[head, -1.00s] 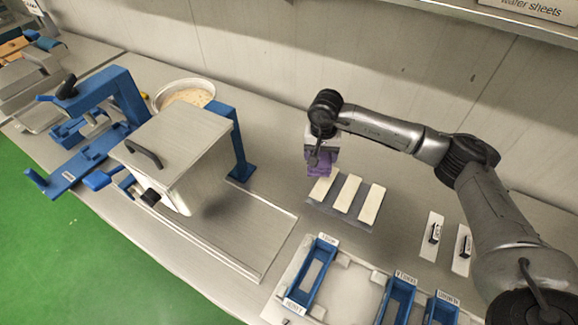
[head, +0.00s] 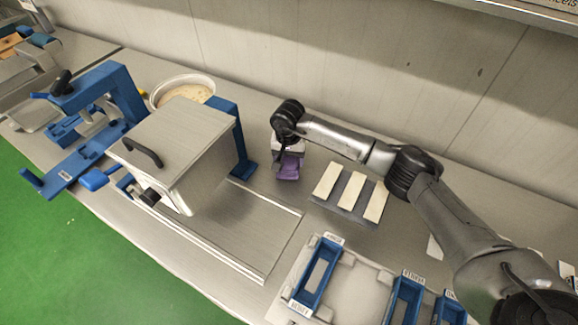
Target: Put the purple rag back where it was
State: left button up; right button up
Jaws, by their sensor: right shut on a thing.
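The purple rag (head: 288,172) hangs below my right gripper (head: 287,158), which is shut on it. They are over the steel bench, between the blue frame beside the kettle and the pale bars. I cannot tell whether the rag touches the bench. The fingertips are partly hidden by the wrist and the rag. My left gripper is not in view.
The steel kettle (head: 178,145) with its black handle stands left, in a blue frame (head: 236,140). A round pan (head: 183,88) is behind it. Pale bars (head: 351,191) lie on a dark plate at right. Blue trays (head: 318,273) stand in front. Bare bench lies around the rag.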

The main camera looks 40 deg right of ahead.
aim_at(289, 166)
jog(key=shift+f, duration=2)
jog(key=shift+f+b, duration=0.2)
jog(key=shift+b, duration=0.15)
jog(key=o, duration=0.8)
jog(key=shift+r, duration=0.15)
notch_tip(289, 166, up, 12)
jog(key=shift+w+r+p, duration=0.1)
jog(key=shift+w+p, duration=0.05)
jog(key=shift+p, duration=0.45)
